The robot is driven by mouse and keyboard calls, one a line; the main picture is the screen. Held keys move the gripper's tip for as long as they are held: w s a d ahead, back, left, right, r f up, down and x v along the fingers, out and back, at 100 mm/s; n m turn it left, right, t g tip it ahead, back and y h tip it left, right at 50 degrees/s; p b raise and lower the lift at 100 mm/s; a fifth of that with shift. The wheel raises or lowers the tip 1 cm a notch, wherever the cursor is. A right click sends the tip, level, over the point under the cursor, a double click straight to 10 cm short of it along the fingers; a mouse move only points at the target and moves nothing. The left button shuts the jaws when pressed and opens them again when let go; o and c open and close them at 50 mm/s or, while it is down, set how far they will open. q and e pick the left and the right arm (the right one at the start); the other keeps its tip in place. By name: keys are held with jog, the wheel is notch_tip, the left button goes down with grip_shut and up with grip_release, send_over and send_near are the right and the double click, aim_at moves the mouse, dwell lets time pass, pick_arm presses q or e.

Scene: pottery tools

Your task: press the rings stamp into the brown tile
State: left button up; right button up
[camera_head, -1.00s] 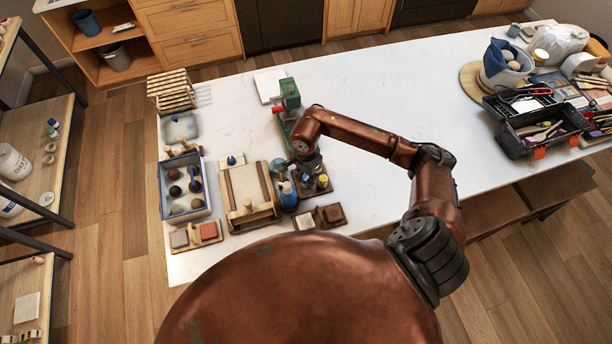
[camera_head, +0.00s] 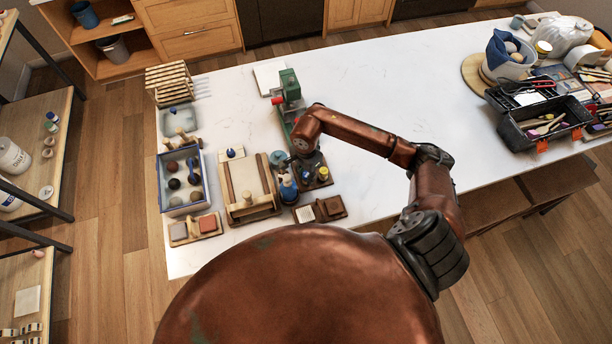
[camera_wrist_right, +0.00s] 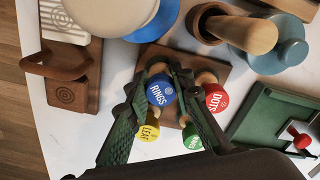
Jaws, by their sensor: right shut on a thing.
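The rings stamp (camera_wrist_right: 161,91) has a blue, labelled top and stands among the stamps on a small brown base in the right wrist view. My right gripper (camera_wrist_right: 160,84) is shut on it, one dark finger at each side. In the head view my right gripper (camera_head: 308,168) is over the stamp base, and the stamp is mostly hidden. A reddish-brown tile (camera_head: 207,224) lies beside a grey tile (camera_head: 179,231) on a board at the table's near left. My left gripper is out of view.
The red dots stamp (camera_wrist_right: 215,98), yellow leaf stamp (camera_wrist_right: 150,131) and a green stamp (camera_wrist_right: 192,138) crowd the fingers. A green press (camera_head: 289,88) is behind. The table's middle right is clear.

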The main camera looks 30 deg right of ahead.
jog(key=shift+f+b, duration=0.3)
jog(key=shift+b, duration=0.05)
jog(key=o, duration=1.1)
jog(key=shift+o, duration=0.2)
jog(key=shift+r, duration=0.15)
notch_tip(320, 180, up, 12)
